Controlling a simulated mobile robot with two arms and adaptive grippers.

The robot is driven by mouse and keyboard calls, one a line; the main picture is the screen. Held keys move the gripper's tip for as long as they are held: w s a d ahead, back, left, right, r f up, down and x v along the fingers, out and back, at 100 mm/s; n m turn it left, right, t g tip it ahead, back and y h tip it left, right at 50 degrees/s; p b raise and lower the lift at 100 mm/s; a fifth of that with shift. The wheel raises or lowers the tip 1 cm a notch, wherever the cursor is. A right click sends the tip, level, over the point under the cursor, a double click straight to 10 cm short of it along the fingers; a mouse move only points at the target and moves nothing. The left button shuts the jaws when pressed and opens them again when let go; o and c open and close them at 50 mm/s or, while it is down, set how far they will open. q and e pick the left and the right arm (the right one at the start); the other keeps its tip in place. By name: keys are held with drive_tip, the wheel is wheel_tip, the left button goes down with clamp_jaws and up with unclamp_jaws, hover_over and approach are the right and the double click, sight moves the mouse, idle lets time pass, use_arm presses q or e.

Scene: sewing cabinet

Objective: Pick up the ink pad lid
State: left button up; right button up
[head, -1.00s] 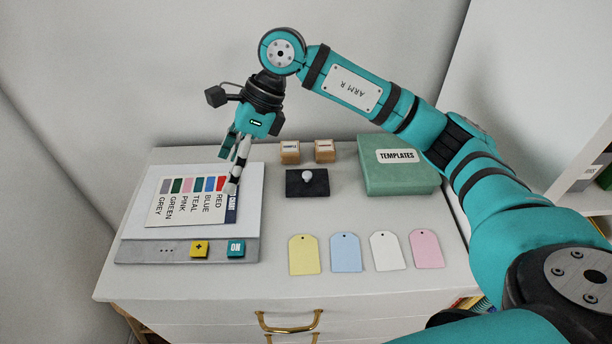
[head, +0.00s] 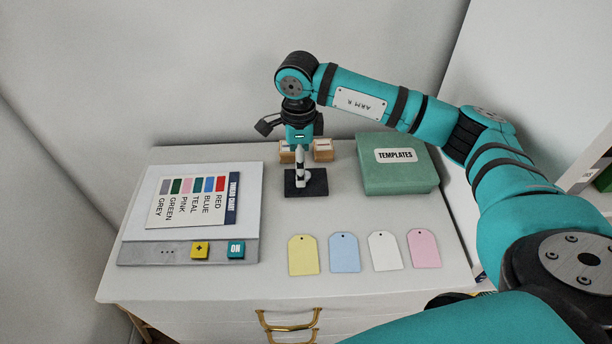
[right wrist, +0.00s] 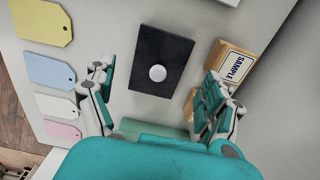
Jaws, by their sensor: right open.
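The ink pad lid is a dark flat rectangle (head: 318,187) with a pale round knob on top, lying on the cabinet top. It also shows in the right wrist view (right wrist: 158,50), with the knob near its middle. My right gripper (head: 302,178) points down over the lid and hides part of it in the head view. Whether a pad lies under the lid cannot be seen. My left gripper is not in view.
Two wooden stamp blocks (head: 323,152) stand just behind the lid. A green TEMPLATES box (head: 400,178) is at the right. Several coloured tags (head: 345,253) lie in front. A grey device with a thread chart (head: 190,250) is at the left.

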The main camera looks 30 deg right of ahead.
sight(306, 179)
drive_tip(key=f+p, duration=0.1)
drive_tip(key=f, duration=0.2)
drive_tip(key=f+p, duration=0.1)
drive_tip(key=f, duration=0.1)
drive_tip(key=shift+d+f+p, duration=0.2)
drive_tip(key=shift+d+p, duration=0.05)
drive_tip(key=shift+p, duration=0.05)
drive_tip(key=shift+f, duration=0.2)
drive_tip(key=c, duration=0.8)
drive_tip(key=shift+r, duration=0.25)
